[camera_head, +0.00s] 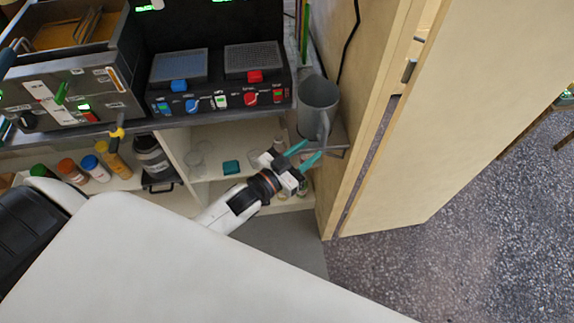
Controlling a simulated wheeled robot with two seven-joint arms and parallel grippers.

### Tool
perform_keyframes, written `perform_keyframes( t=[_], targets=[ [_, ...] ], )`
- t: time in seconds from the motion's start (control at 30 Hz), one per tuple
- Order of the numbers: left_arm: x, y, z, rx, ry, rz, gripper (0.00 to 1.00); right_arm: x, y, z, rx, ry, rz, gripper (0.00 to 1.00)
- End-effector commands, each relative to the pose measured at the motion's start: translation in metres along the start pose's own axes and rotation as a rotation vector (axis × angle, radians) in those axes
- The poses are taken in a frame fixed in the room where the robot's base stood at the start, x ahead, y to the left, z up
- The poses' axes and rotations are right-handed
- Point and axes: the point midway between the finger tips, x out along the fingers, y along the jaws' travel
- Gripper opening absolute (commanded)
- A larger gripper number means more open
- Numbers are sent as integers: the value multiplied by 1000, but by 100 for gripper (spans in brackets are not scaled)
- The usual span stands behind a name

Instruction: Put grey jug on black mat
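The grey jug (314,98) stands upright at the right end of the counter, beside the wooden panel. Its handle faces the front of the counter. My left gripper (313,148) has two teal fingers spread apart, with nothing seen between them. Its tips point up and right, close below the jug's handle in the picture; I cannot tell whether they touch it. I cannot make out a black mat for certain. My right gripper is not in view.
A black control box (220,99) with coloured knobs stands left of the jug. A lower shelf holds bottles, a jar (151,154), clear glasses and a teal block (231,167). A wooden door (450,110) is at the right, with open speckled floor (470,250) before it.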

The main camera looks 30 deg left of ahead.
Motion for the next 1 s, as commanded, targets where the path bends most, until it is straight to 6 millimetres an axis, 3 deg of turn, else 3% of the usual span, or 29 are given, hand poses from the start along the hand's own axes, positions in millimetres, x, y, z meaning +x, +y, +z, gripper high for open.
perform_keyframes(
  t=[0.1, 0.33, 0.5, 0.77, 0.87, 0.97, 1.0],
  targets=[
    [-29, 0, -3, 0, 3, -1, 35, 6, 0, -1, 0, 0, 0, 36],
    [-66, 0, -2, -1, 1, 0, 35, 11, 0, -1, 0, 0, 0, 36],
    [-77, 0, 0, 0, 0, 0, 35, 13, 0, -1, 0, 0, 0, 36],
    [-78, 0, 0, 0, 1, 1, 35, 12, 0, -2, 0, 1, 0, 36],
    [-79, 5, -18, -1, 40, 17, 35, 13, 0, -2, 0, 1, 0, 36],
    [-85, 15, -70, -2, 155, 60, 35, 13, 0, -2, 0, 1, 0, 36],
    [-90, 20, -100, -5, 222, 84, 35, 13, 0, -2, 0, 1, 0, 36]
  ],
)
